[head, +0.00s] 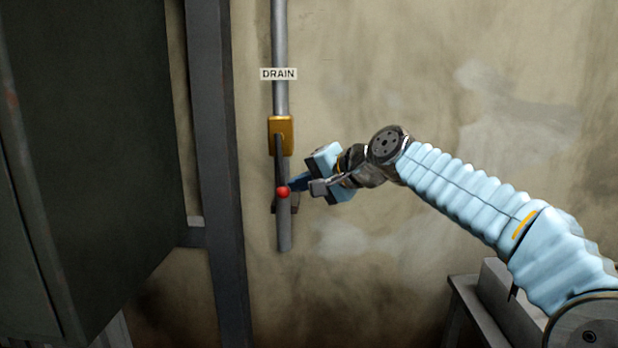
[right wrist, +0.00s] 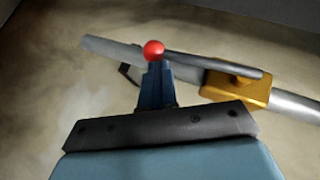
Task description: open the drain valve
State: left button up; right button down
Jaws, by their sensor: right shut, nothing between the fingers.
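The drain valve has a brass body (head: 281,136) on a vertical grey pipe (head: 281,50), under a white DRAIN label (head: 278,74). Its dark lever hangs down along the pipe and ends in a red ball (head: 283,192). In the right wrist view the red ball (right wrist: 153,50) shows just beyond my fingertips, with the brass body (right wrist: 238,88) to the right. My right gripper (head: 293,187) is shut and empty, its dark blue fingers right beside the ball from the right. Whether they touch the ball I cannot tell. My left gripper is out of view.
A dark grey post (head: 217,170) stands left of the pipe, with a large dark cabinet (head: 95,150) further left. A grey box-like object (head: 500,295) stands at the lower right, below my right arm. The wall right of the pipe is bare.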

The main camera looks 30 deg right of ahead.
jog(key=shift+w+a+f, duration=0.15)
jog(key=shift+w+a, duration=0.1)
jog(key=shift+a, duration=0.3)
dwell(0.4)
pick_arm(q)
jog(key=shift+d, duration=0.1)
pick_arm(e)
jog(key=shift+d, duration=0.1)
